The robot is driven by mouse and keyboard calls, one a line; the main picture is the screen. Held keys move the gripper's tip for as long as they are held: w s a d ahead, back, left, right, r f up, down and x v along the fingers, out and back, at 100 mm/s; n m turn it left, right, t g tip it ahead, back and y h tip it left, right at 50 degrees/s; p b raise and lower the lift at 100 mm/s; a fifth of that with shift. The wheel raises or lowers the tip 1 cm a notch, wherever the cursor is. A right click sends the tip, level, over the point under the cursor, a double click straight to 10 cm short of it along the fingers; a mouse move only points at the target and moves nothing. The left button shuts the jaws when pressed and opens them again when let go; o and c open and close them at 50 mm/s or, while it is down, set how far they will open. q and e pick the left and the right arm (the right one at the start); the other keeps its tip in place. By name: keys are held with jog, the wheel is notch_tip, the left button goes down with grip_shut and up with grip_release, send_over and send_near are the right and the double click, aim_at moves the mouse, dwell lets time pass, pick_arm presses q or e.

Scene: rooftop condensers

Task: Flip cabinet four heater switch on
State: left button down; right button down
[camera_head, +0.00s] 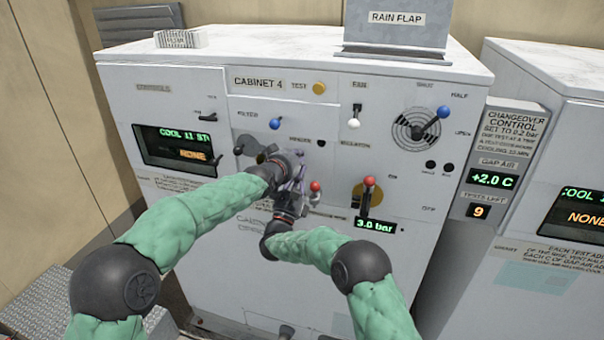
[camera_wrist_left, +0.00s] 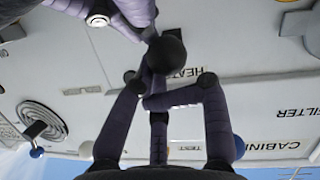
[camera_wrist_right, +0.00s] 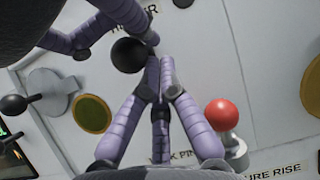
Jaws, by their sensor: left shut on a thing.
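The heater switch has a black ball knob (camera_wrist_left: 167,52) beside the HEATER label (camera_wrist_left: 185,73); it also shows in the right wrist view (camera_wrist_right: 128,55). My left gripper (camera_head: 290,167) is at the switch, shut on it; in the left wrist view its fingers (camera_wrist_left: 152,75) meet just below the ball. My right gripper (camera_head: 296,203) is close below, over the partly covered LOCK PIN label (camera_wrist_right: 185,155). In the right wrist view its fingertips (camera_wrist_right: 160,75) come close together. Whether anything is between them is hidden. In the head view the grippers cover the switch.
A red-knobbed lever (camera_wrist_right: 222,116) stands close to the right gripper. The regulator lever (camera_head: 367,195), fan switch (camera_head: 355,118) and blue-knobbed filter lever (camera_head: 275,124) are on the same panel. A second cabinet (camera_head: 535,110) stands at right.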

pick_arm(q)
jog(key=shift+w+a+f, duration=0.15)
jog(key=shift+a+f, duration=0.05)
jog(key=shift+a, duration=0.05)
pick_arm(e)
jog(key=shift+s+a+r, duration=0.15)
jog(key=shift+a+r, duration=0.05)
jog(key=shift+r, duration=0.15)
